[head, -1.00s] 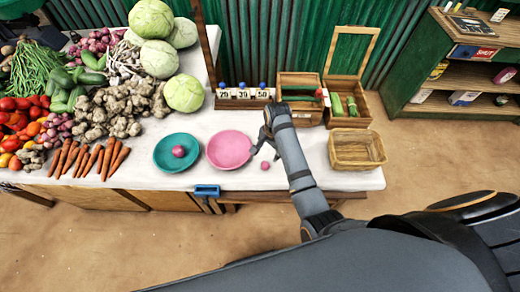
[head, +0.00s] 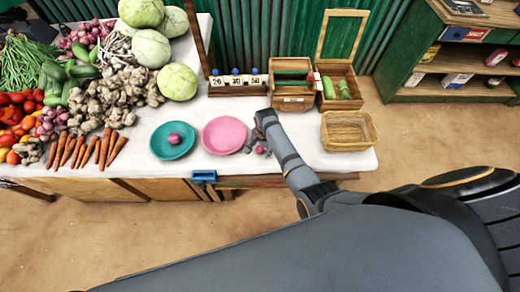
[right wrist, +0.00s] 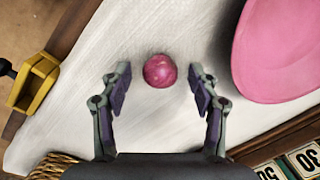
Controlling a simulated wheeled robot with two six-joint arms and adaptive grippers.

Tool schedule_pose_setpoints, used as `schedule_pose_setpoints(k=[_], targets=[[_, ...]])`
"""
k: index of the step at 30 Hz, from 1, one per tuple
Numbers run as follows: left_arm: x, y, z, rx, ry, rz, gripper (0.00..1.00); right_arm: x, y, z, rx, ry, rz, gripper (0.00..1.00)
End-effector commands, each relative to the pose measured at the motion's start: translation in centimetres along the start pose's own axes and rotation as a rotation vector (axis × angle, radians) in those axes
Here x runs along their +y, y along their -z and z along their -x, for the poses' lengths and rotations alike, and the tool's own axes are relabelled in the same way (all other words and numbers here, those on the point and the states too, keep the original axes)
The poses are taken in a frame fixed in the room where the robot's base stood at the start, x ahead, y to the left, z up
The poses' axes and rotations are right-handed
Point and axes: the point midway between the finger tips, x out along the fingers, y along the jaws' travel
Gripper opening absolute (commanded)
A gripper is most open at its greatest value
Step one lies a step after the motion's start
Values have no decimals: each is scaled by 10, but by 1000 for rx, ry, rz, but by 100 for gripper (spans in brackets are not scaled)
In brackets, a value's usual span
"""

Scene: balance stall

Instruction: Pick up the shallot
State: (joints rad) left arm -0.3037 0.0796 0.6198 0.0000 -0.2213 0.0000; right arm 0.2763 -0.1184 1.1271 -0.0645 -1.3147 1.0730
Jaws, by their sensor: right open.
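A small pink shallot (right wrist: 160,71) lies on the white cloth, seen in the right wrist view between the two fingers of my right gripper. In the head view this shallot (head: 260,150) is just right of the pink plate, partly hidden by the gripper. My right gripper (head: 256,144) is open, with a fingertip on either side of the shallot and visible gaps to it. A second shallot (head: 174,139) sits in the teal plate (head: 160,151). My left gripper is not in view.
The pink plate (head: 224,134) is close beside the gripper. A wicker basket (head: 347,131) stands to the right. Wooden boxes (head: 292,103) and number blocks (head: 237,82) are behind. Vegetables are heaped at the left. A yellow object (right wrist: 36,80) is at the table edge.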

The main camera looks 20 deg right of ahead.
Motion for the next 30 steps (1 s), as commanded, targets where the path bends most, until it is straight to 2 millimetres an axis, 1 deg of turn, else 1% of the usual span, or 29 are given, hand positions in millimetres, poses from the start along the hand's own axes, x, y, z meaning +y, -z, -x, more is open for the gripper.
schedule_pose_setpoints(k=[2,6,16,25,30], targets=[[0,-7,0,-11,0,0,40,-1,0,-1,1,2,0,62],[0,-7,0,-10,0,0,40,-1,0,-1,1,2,0,62],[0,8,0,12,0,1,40,0,0,-1,1,1,0,17],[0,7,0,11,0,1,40,0,0,0,1,1,0,16],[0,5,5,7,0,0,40,-1,1,5,1,1,1,16]])
